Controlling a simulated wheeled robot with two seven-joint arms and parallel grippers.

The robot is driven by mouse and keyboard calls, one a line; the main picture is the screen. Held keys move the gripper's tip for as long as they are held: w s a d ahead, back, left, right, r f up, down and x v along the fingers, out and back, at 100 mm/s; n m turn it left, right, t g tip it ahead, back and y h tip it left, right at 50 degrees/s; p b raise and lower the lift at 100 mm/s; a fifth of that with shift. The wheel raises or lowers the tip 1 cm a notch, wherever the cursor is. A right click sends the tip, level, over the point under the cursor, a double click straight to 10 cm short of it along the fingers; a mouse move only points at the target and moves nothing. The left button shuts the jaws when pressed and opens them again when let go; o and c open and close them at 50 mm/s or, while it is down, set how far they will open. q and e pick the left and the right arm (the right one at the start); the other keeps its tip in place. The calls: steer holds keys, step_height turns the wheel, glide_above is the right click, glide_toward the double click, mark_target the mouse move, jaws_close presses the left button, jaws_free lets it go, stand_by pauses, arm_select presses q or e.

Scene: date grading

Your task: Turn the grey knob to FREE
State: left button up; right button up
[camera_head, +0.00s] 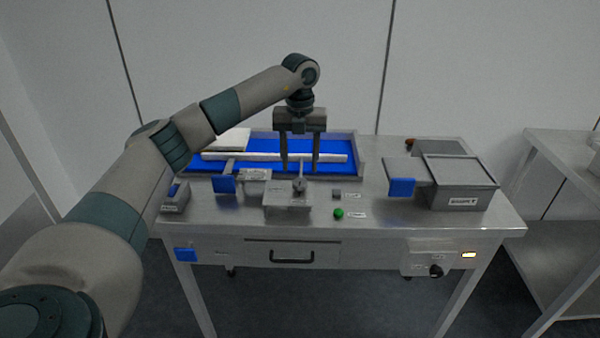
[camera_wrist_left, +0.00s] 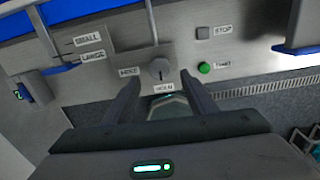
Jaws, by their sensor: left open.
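The grey knob (camera_head: 299,186) stands on a small raised metal panel (camera_head: 275,199) near the middle of the table. In the left wrist view the knob (camera_wrist_left: 159,70) has one small label to its left and one just below it. The lettering is too small to read surely, and the knob's setting is not clear. My left gripper (camera_head: 300,167) points down over the table at the knob. It is open and empty. In the left wrist view the fingertips (camera_wrist_left: 159,79) are apart on either side of the knob, without clear contact.
A green button (camera_head: 339,213) and a grey button (camera_head: 337,194) sit right of the knob. A blue tray (camera_head: 341,168) lies behind it. A grey box (camera_head: 462,197) with a blue-handled slide stands right. A black knob (camera_head: 436,270) and a drawer (camera_head: 292,253) are on the front.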

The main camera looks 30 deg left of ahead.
mark_target(300, 181)
arm_select(q)
steer(key=shift+f+p, duration=0.55)
steer(key=shift+f, duration=2.1)
steer(key=c, duration=1)
